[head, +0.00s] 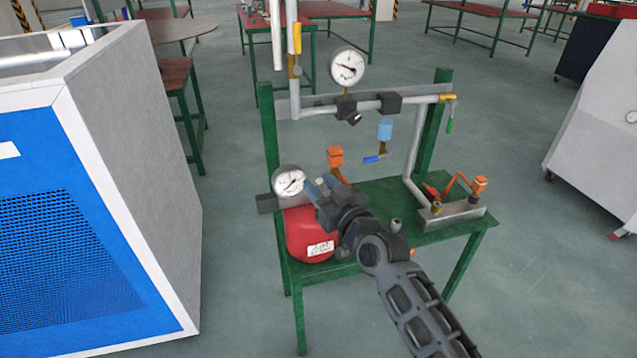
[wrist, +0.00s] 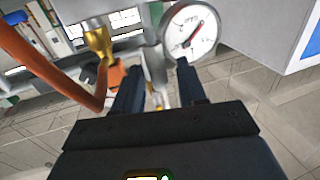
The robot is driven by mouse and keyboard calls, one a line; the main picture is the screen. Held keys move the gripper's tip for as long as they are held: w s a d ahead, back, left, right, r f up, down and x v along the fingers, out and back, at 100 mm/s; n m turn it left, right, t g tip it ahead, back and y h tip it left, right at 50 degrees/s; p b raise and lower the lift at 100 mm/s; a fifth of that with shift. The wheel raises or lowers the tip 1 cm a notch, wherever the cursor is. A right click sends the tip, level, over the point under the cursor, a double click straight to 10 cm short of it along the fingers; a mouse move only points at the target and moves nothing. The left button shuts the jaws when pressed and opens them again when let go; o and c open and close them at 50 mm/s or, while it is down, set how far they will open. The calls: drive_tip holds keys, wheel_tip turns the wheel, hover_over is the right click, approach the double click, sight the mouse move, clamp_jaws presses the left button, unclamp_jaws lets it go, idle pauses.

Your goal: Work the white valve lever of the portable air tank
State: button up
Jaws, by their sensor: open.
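The red portable air tank (head: 303,236) sits at the left end of a green table, with a white label on its front. A round white gauge (head: 289,181) is at its top; the gauge also shows in the wrist view (wrist: 190,32). My gripper (head: 322,184) is over the tank's top fittings, just right of the gauge. In the wrist view my gripper (wrist: 158,72) is open, its two dark fingers on either side of a pale upright piece (wrist: 155,62). I cannot tell whether this is the white valve lever or whether the fingers touch it. My gripper and arm hide part of the tank.
An orange fitting (head: 335,157) stands behind my gripper; an orange hose (wrist: 45,62) and brass fitting (wrist: 97,40) are close left of the fingers. A pipe frame with a gauge (head: 347,67) rises behind. A blue-and-white cabinet (head: 120,150) stands left.

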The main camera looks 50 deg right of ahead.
drive_tip(key=shift+w+d, duration=0.2)
drive_tip(key=shift+w, duration=0.25)
clamp_jaws()
idle(0.4)
